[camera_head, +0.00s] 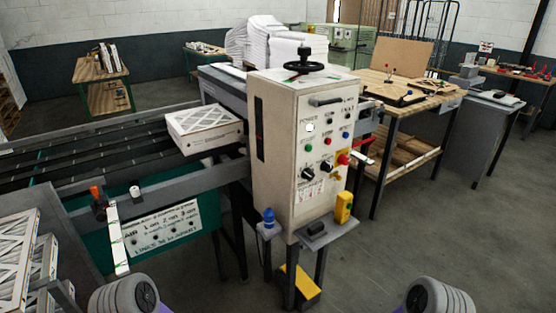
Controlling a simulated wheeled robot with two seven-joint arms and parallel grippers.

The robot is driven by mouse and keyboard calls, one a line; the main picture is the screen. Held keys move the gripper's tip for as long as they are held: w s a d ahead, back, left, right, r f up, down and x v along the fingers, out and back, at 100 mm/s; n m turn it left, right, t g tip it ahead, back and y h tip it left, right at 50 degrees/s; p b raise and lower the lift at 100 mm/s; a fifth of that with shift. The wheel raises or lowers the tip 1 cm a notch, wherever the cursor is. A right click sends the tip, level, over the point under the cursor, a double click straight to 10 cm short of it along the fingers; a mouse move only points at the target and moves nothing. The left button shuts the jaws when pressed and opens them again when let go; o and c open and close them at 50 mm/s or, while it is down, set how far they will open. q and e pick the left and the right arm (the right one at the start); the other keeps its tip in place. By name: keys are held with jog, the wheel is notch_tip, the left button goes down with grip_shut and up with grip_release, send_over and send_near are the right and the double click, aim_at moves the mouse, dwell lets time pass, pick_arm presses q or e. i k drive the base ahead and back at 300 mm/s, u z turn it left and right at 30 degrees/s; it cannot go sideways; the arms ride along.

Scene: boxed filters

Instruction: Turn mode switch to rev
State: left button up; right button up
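A beige control cabinet (277,165) stands in the middle of the head view, its panel turned to the right. The panel carries several buttons and lights and two black rotary knobs, a left one (308,173) and a right one (326,165). The lettering is too small to read, so I cannot tell which knob is the mode switch or where it points. A red knob (343,159) sits on a yellow plate at their right. Grey rounded parts of my two arms show at the bottom edge, well apart from the cabinet. Neither gripper shows.
A boxed filter (205,128) lies on the conveyor (80,160) at the left. A small shelf (318,234) with a yellow device (343,207) juts out below the panel. A yellow pedal (300,283) is on the floor. The floor at the right front is clear.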

aim_at(325, 166)
jog(key=u, duration=0.15)
jog(key=i, duration=0.95)
jog(key=z, duration=0.25)
